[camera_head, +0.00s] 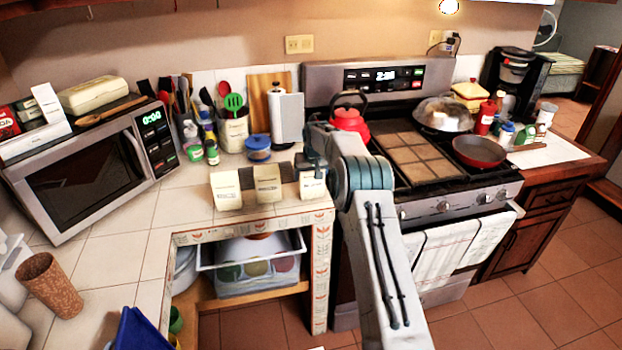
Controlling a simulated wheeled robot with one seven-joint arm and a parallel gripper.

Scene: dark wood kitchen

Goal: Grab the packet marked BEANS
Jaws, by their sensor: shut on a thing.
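Three small cream packets stand in a row near the front edge of the tiled counter: a left packet (226,192), a middle packet (267,186) and a right packet (312,187). Their printing is too small to read, so I cannot tell which is marked BEANS. My gripper (312,168) comes down over the right packet from above. It is shut on that packet near its top, and the dark fingers partly hide it. The packet looks upright and close to the counter top; I cannot tell whether it touches it.
A dark block (240,176) sits between and behind the packets. The stove with a red kettle (350,121) is to the right.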

